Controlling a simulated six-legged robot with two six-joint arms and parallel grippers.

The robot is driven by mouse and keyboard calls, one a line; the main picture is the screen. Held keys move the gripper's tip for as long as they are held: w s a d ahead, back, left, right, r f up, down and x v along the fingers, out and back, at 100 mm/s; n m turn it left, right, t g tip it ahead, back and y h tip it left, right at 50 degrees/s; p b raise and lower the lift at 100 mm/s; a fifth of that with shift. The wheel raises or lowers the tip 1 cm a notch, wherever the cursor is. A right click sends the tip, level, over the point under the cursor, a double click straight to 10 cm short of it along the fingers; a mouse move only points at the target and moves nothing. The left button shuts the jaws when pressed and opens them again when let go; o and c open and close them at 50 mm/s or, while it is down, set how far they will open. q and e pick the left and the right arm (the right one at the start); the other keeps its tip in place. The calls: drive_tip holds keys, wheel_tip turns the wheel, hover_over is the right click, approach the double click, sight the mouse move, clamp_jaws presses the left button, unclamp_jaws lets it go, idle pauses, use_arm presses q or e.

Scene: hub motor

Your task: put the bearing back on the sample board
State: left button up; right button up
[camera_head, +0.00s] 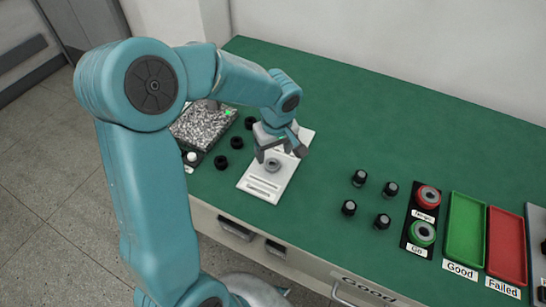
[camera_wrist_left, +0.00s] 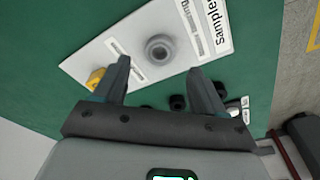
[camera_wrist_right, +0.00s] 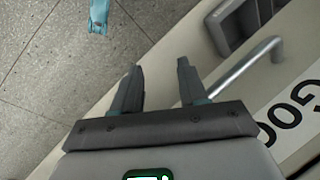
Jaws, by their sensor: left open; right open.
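The white sample board (camera_head: 262,188) lies on the green table in the head view. The grey ring-shaped bearing (camera_head: 272,164) sits on the board below my left gripper (camera_head: 281,153). In the left wrist view the bearing (camera_wrist_left: 160,49) shows on the board (camera_wrist_left: 110,48), beyond the open fingertips of my left gripper (camera_wrist_left: 163,72). The gripper is open, empty and apart from the bearing. I cannot tell whether the bearing is fully seated. My right gripper (camera_wrist_right: 158,78) is open and empty in the right wrist view, over the floor beside the table front.
Several black cylinders (camera_head: 360,177) stand to the right. The back middle is clear.

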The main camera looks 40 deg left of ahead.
sight(275, 169)
use_arm(q)
wheel_tip(275, 169, up, 7)
drive_tip(key=shift+s+d, duration=0.15)
drive_tip(key=shift+d, duration=0.25)
drive_tip(key=shift+f, duration=0.1)
idle(0.3)
